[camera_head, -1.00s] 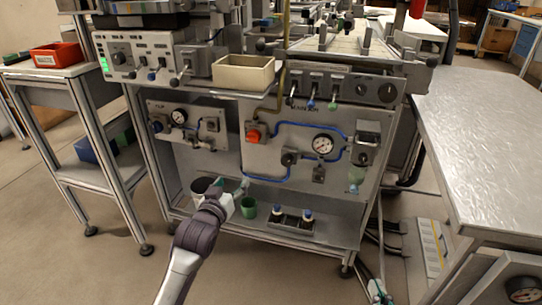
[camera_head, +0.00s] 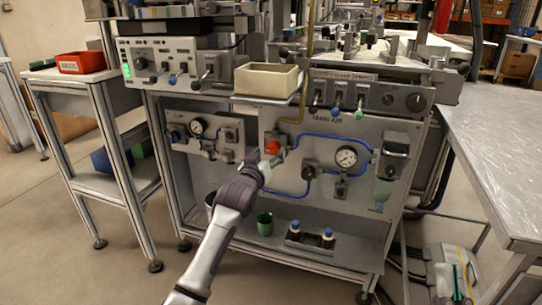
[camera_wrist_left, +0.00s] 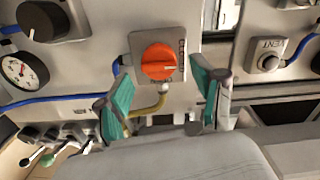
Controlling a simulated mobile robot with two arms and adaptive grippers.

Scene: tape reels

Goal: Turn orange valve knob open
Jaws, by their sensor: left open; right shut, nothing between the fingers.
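The orange valve knob (camera_head: 272,147) sits on a square plate on the cabinet's upright front panel. In the left wrist view, the knob (camera_wrist_left: 158,62) shows a pale line pointing right toward lettering on its plate. My left gripper (camera_head: 277,158) is in front of the knob and partly covers it in the head view. Its two green-padded fingers are open, one to each side of the knob in the wrist view, with visible gaps. My right gripper (camera_head: 458,284) is low at the right, shut and empty, away from the panel.
A beige bin (camera_head: 266,80) sits above. A green cup (camera_head: 265,224) and blue-capped bottles (camera_head: 327,238) stand on the shelf below. A metal table (camera_head: 500,150) is at right.

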